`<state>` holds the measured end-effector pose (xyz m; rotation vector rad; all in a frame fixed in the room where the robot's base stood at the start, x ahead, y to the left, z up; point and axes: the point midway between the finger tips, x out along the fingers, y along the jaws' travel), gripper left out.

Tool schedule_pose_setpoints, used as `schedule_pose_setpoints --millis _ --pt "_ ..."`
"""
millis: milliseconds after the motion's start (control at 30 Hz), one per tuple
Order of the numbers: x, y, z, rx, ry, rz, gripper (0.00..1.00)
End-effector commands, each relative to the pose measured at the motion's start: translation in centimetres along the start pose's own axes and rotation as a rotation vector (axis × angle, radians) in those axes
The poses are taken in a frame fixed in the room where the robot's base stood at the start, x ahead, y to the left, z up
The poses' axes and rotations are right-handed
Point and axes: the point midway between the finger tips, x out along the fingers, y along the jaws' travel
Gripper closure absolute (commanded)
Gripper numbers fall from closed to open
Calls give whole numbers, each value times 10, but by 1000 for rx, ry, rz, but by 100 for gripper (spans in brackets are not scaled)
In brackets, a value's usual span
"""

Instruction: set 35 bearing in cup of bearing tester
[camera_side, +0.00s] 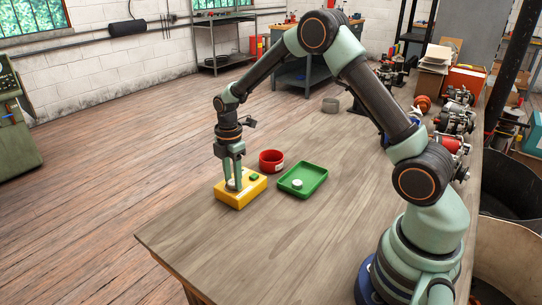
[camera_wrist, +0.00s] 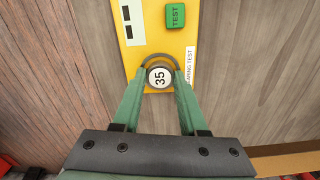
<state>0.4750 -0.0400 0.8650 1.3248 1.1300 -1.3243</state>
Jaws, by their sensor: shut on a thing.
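The yellow bearing tester (camera_side: 240,188) lies on the wooden table at its left side. In the wrist view the tester (camera_wrist: 152,52) shows a green TEST button (camera_wrist: 175,15) and a partly hidden label. My gripper (camera_side: 234,183) points down over the tester. Its green fingers (camera_wrist: 160,90) are shut on the 35 bearing (camera_wrist: 159,77), a round disc with a white face reading 35. A dark curved rim, the cup (camera_wrist: 159,58), shows around the far side of the bearing. I cannot tell whether the bearing rests on the cup's floor.
A green tray (camera_side: 318,179) with a white round piece (camera_side: 297,184) stands right of the tester. A red round container (camera_side: 272,161) stands behind. Several machine parts (camera_side: 455,120) line the table's far right. The table's front is clear.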

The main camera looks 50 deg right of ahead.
Motion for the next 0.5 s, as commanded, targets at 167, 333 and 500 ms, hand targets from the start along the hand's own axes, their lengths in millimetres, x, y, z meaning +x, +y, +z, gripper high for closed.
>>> schedule_pose_setpoints --millis 167,333,500 --pt "0 0 0 0 0 1 100" --pt "1 0 0 0 0 0 100" --pt "1 0 0 0 0 0 23"
